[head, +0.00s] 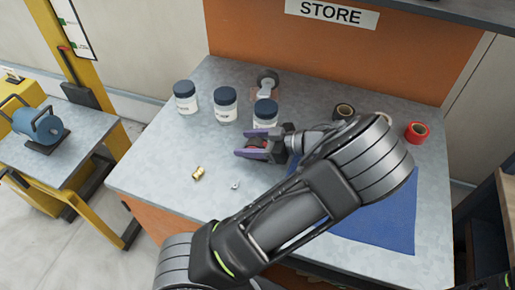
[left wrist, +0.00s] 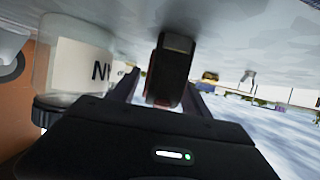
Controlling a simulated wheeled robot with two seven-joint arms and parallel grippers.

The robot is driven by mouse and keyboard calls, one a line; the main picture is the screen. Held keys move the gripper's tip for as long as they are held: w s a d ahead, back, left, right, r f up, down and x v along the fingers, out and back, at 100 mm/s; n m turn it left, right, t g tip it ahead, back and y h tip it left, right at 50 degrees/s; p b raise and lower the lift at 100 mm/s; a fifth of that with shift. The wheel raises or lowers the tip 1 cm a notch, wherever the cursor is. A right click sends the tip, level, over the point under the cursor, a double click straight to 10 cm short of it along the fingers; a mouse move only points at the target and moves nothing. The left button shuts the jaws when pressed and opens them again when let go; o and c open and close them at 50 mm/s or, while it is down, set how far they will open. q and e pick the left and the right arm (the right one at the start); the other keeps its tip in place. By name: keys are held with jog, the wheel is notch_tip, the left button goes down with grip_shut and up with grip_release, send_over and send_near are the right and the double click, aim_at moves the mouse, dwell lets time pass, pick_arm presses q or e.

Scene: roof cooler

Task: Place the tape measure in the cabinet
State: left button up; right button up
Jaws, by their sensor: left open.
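My left gripper (head: 240,147) is open, low over the grey worktop, its purple fingers pointing left. A small dark and red object, apparently the tape measure (head: 257,142), sits between the fingers and is partly hidden by them. In the left wrist view, where the worktop shows at the top, the tape measure (left wrist: 172,70) stands between the two dark fingers of the left gripper (left wrist: 160,85). I cannot tell whether either finger touches it. No cabinet interior shows clearly; a dark open-fronted unit (head: 490,215) stands at the right edge. My right gripper is out of view.
Several lidded jars stand behind the gripper, one (head: 265,113) very close to it; a jar (left wrist: 75,65) also shows in the left wrist view. A brass fitting (head: 198,173) lies in front. Tape rolls (head: 417,132) and a blue mat (head: 385,225) are at right. The front left worktop is mostly clear.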

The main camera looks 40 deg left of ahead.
pick_arm(q)
jog(key=shift+c, duration=0.4)
grip_shut()
